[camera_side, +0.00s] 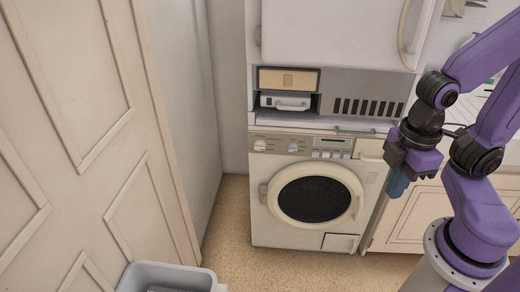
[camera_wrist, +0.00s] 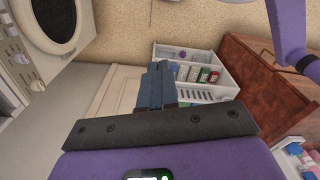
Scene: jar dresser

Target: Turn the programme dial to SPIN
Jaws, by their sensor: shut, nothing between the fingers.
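The washing machine (camera_side: 258,222) stands in the middle of the side view, with a round dark door below its control panel (camera_side: 275,145). A cream knob (camera_side: 260,146) sits at the panel's left, and a second pale knob (camera_side: 294,148) is to its right. I cannot tell which is the programme dial, and the markings are too small to read. My gripper (camera_side: 397,188) is shut and empty, pointing down to the right of the machine, apart from the panel. In the wrist view its fingers (camera_wrist: 155,82) are together; the machine's door ring (camera_wrist: 52,38) shows at top left.
An open niche with a silver-handled box (camera_side: 287,102) is above the machine. A grey bin (camera_side: 170,272) stands at the front left. The wrist view shows a white crate (camera_wrist: 222,92) of small items and a brown wooden cabinet (camera_wrist: 262,85). The floor before the machine is clear.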

